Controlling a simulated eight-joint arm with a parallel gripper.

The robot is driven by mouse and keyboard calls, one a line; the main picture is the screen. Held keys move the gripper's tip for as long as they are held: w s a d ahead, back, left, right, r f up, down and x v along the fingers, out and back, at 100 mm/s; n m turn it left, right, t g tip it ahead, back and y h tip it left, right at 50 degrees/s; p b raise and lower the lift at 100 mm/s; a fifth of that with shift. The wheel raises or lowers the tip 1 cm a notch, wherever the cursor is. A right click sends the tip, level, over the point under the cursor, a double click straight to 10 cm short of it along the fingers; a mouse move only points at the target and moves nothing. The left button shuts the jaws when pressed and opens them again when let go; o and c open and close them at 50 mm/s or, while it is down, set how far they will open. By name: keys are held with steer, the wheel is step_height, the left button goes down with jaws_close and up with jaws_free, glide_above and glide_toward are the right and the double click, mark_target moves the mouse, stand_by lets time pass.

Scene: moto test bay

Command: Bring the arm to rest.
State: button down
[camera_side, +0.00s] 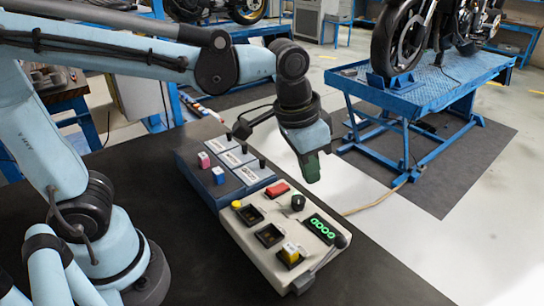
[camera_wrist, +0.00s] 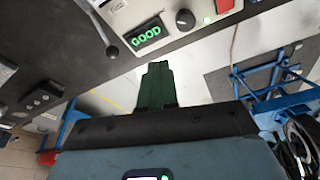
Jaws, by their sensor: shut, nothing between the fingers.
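My gripper (camera_side: 312,178) hangs from my light blue arm above the back edge of the dark bench, pointing down. Its green fingers are together with nothing between them; they also show in the wrist view (camera_wrist: 155,84). A beige test box (camera_side: 268,256) stands on the bench below and in front of the gripper. Its display (camera_side: 323,229) reads GOOD in green; the display also shows in the wrist view (camera_wrist: 147,34). A yellow-and-white block (camera_side: 291,250) sits in one of the box's square sockets. The gripper appears clear of the box.
A blue-grey rack (camera_side: 215,188) with labels, a pink block (camera_side: 204,160) and another block adjoins the test box. A blue lift table (camera_side: 425,88) carries a motorcycle at the right, on the floor beyond. The dark bench top (camera_side: 190,265) is bare in front of the box.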

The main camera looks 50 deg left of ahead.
steer(key=s+a+f+n+t, duration=0.2)
steer(key=s+a+n+t, duration=0.1)
steer(key=a, duration=0.8)
steer(key=shift+s+n+t+y, duration=0.3)
steer(key=shift+s+t+y, duration=0.1)
steer(key=shift+s+t, duration=0.4)
